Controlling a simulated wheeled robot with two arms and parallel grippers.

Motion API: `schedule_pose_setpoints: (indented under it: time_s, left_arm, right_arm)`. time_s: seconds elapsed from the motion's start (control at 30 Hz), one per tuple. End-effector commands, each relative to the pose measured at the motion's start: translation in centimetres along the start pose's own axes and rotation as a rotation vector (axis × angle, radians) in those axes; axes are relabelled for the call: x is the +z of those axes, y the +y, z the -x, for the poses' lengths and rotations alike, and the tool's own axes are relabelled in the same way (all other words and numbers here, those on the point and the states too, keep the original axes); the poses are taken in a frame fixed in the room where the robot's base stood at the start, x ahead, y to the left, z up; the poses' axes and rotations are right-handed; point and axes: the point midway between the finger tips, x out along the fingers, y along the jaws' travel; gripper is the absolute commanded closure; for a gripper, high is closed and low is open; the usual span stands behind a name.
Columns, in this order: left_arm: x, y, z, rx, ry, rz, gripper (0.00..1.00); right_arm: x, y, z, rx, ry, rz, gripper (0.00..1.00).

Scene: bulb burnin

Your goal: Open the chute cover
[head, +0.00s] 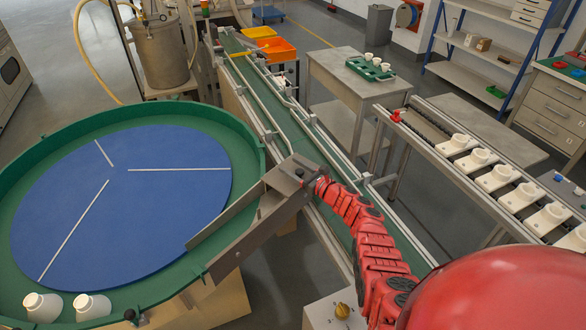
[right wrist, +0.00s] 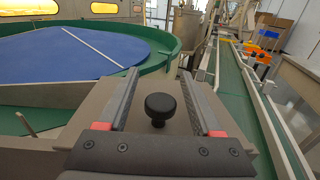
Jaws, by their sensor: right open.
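The chute (head: 236,224) is a grey metal channel running from the green-rimmed turntable to the conveyor. Its cover (head: 286,177) is a flat grey-brown plate at the conveyor end, and it looks closed. A black round knob (right wrist: 161,105) stands on the cover plate (right wrist: 185,120) in the right wrist view. My right gripper (head: 316,184) is at the cover's conveyor side. In the right wrist view the right gripper (right wrist: 160,73) is open, with the knob between its two fingers and a gap on each side. My left gripper is not in view.
The turntable (head: 130,180) has a blue disc, with two white bottles (head: 68,306) at its near rim. A green conveyor (head: 275,110) passes beside the chute. A control box with a yellow knob (head: 342,310) sits below my arm.

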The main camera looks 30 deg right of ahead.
Motion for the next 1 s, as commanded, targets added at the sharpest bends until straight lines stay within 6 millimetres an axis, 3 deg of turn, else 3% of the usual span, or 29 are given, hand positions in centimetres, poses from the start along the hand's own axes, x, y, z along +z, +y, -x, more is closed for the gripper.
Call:
schedule_pose_setpoints:
  time_s: [0.17, 0.2, 0.57, 1.0]
  left_arm:
    - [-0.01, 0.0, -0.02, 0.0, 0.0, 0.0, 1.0]
    - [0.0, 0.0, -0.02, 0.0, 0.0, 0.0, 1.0]
    - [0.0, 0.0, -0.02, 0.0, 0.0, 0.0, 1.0]
    - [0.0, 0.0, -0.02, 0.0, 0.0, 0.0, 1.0]
  right_arm:
    - [0.06, -0.02, 0.0, 0.0, -0.001, 0.001, 0.34]
    - [0.06, -0.02, 0.0, 0.0, -0.001, 0.001, 0.37]
    - [0.08, -0.04, 0.02, 0.0, -0.001, 0.001, 1.0]
    - [0.09, -0.04, 0.02, 0.0, -0.001, 0.001, 1.0]
